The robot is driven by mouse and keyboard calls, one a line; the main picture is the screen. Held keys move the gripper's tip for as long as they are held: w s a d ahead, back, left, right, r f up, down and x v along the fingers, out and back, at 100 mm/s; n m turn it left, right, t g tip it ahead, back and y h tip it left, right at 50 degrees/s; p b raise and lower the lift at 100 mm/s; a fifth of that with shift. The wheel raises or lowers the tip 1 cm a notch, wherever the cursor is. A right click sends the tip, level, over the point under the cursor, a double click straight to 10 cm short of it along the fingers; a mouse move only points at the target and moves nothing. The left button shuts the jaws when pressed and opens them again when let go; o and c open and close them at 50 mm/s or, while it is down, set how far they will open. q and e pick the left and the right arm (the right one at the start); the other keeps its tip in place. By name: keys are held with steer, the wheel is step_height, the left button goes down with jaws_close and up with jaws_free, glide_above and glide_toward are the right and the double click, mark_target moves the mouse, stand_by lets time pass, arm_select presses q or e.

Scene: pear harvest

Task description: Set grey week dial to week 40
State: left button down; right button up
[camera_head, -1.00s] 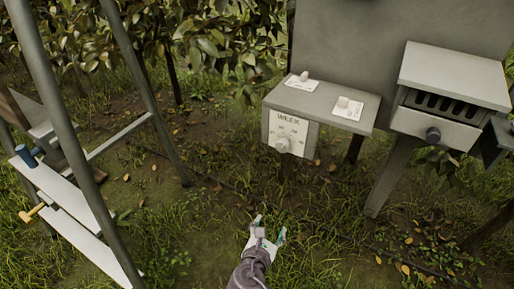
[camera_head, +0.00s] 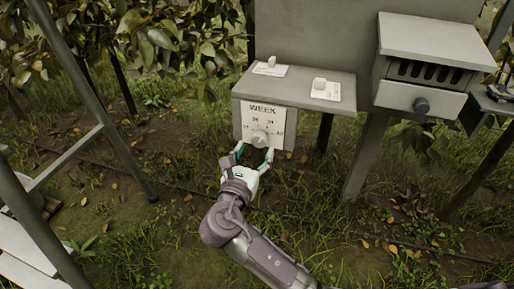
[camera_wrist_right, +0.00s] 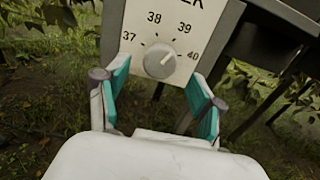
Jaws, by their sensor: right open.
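The grey week dial (camera_head: 261,139) is a round knob on a white panel (camera_head: 246,124) marked WEEK, on the front of a grey box. In the right wrist view the dial (camera_wrist_right: 160,61) sits below an arc of numbers from 37 at left, through 38 and 39, to 40 at right. A faint light mark on it seems to slant up to the right; its exact setting is hard to tell. My right gripper (camera_head: 253,153) is open just below and in front of the dial, its teal-padded fingers (camera_wrist_right: 160,80) apart on either side, not closed on it. My left gripper is out of view.
Two small light knobs on white cards (camera_head: 271,67) (camera_head: 325,90) sit on the box top. A grey slotted box with a dark knob (camera_head: 421,105) stands to the right. A ladder-like metal frame (camera_head: 75,150) stands at left. Grass lies below.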

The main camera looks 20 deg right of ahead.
mark_target(260, 139)
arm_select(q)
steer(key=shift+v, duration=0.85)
arm_select(e)
steer(key=shift+x, duration=1.35)
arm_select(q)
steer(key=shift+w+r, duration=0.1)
arm_select(e)
steer(key=c, duration=1.2)
